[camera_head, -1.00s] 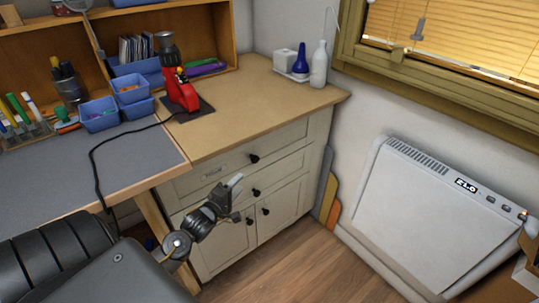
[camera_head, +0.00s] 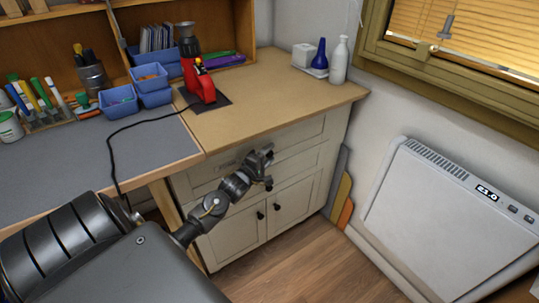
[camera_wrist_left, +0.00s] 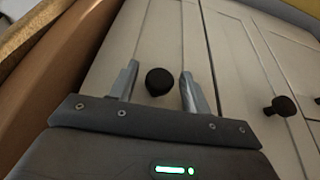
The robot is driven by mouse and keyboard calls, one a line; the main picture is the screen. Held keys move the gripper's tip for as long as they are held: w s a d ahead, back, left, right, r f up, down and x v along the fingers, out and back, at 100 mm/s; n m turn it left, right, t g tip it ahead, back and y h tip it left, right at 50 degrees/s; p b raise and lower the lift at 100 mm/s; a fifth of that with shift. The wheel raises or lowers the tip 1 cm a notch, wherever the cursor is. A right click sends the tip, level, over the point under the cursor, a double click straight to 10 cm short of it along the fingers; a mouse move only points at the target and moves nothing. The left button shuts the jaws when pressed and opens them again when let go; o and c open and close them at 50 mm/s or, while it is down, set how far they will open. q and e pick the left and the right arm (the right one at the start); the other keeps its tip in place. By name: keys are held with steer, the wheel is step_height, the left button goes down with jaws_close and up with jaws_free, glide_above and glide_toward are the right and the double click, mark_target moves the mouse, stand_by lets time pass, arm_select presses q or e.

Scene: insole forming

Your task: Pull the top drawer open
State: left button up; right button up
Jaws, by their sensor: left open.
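The top drawer (camera_head: 302,134) is the upper front of a cream cabinet under the wooden worktop, and it looks closed. My left gripper (camera_head: 267,166) is in front of the drawers and hides the top drawer's knob in the head view. In the left wrist view, a round dark knob (camera_wrist_left: 159,82) sits between the two open fingers, with a gap on each side. A second dark knob (camera_wrist_left: 281,106) is on the neighbouring front, to the right. My right gripper is not in view.
The worktop (camera_head: 280,90) overhangs the drawers. Below are cabinet doors (camera_head: 295,207) with dark knobs. A white heater (camera_head: 440,215) stands at the right, with thin boards (camera_head: 341,195) beside the cabinet. The wooden floor (camera_head: 290,265) in front is clear.

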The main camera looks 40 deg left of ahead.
arm_select(q)
steer(key=shift+w, duration=0.3)
jaws_close()
stand_by(0.3)
